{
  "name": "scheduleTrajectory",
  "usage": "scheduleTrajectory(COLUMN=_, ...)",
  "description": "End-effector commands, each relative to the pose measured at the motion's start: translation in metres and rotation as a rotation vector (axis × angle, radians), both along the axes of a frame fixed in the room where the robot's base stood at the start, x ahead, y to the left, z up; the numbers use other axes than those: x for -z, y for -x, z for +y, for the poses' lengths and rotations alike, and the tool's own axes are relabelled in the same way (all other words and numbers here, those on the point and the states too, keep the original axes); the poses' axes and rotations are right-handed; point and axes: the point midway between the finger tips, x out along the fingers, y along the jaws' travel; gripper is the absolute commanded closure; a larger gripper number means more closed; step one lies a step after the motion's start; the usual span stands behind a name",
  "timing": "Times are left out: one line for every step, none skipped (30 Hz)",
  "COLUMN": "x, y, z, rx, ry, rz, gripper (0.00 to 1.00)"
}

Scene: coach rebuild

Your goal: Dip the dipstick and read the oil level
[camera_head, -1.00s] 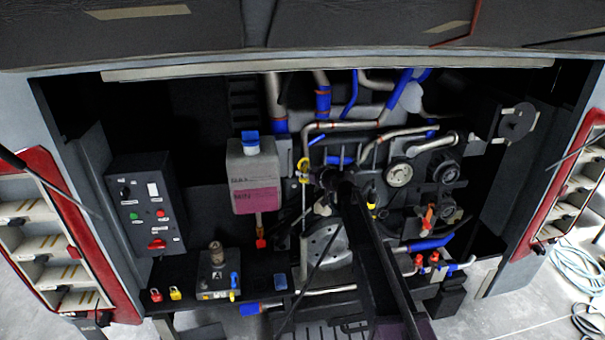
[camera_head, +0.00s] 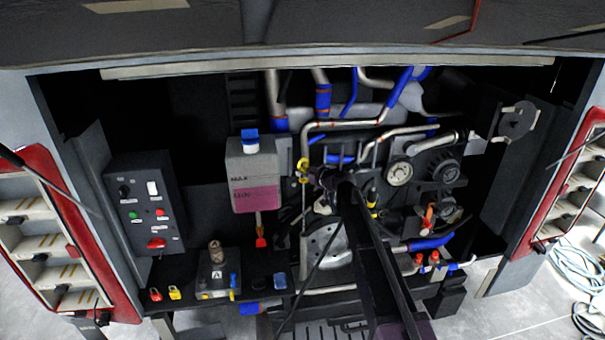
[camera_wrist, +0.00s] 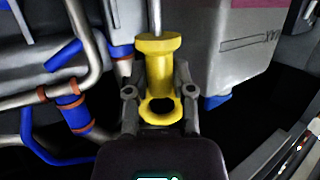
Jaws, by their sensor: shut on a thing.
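The dipstick's yellow handle (camera_head: 303,166) is in the engine bay, right of the tank with the pink fluid. In the wrist view the yellow handle (camera_wrist: 158,62) has a flared collar and a ring. My gripper (camera_wrist: 159,97) is shut on this handle, a finger on each side near the ring. A thin metal rod or tube (camera_wrist: 155,15) runs from the collar; I cannot tell how much of the dipstick is inside a tube. No oil mark shows. In the head view my gripper (camera_head: 314,176) is small and dark beside the handle.
The tank (camera_head: 252,165) with a blue cap stands close left of the handle. Metal pipes with blue sleeves (camera_head: 323,100) run above, and pulleys (camera_head: 399,173) sit to the right. A control box (camera_head: 145,205) is at the left. A ledge below holds a small grey box (camera_head: 217,272).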

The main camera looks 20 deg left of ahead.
Motion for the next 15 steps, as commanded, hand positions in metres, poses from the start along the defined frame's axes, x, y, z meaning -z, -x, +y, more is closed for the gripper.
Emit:
scheduleTrajectory(x=0.003, y=0.0, z=0.0, rx=0.0, ry=0.0, rz=0.0, gripper=1.0)
scheduleTrajectory(x=0.005, y=0.0, z=0.0, rx=0.0, ry=0.0, rz=0.0, gripper=1.0)
scheduleTrajectory(x=0.006, y=0.0, z=0.0, rx=0.0, ry=0.0, rz=0.0, gripper=1.0)
scheduleTrajectory(x=0.007, y=0.0, z=0.0, rx=0.0, ry=0.0, rz=0.0, gripper=1.0)
scheduleTrajectory(x=0.008, y=0.0, z=0.0, rx=0.0, ry=0.0, rz=0.0, gripper=1.0)
scheduleTrajectory(x=0.01, y=0.0, z=0.0, rx=0.0, ry=0.0, rz=0.0, gripper=1.0)
scheduleTrajectory(x=0.011, y=0.0, z=0.0, rx=0.0, ry=0.0, rz=0.0, gripper=1.0)
scheduleTrajectory(x=0.012, y=0.0, z=0.0, rx=0.0, ry=0.0, rz=0.0, gripper=1.0)
scheduleTrajectory(x=0.013, y=0.0, z=0.0, rx=0.0, ry=0.0, rz=0.0, gripper=1.0)
scheduleTrajectory(x=0.014, y=0.0, z=0.0, rx=0.0, ry=0.0, rz=0.0, gripper=1.0)
scheduleTrajectory(x=0.015, y=0.0, z=0.0, rx=0.0, ry=0.0, rz=0.0, gripper=1.0)
scheduleTrajectory(x=0.017, y=0.0, z=0.0, rx=0.0, ry=0.0, rz=0.0, gripper=1.0)
scheduleTrajectory(x=0.018, y=0.0, z=0.0, rx=0.0, ry=0.0, rz=0.0, gripper=1.0)
scheduleTrajectory(x=0.019, y=0.0, z=0.0, rx=0.0, ry=0.0, rz=0.0, gripper=1.0)
scheduleTrajectory(x=0.02, y=0.0, z=0.0, rx=0.0, ry=0.0, rz=0.0, gripper=1.0)
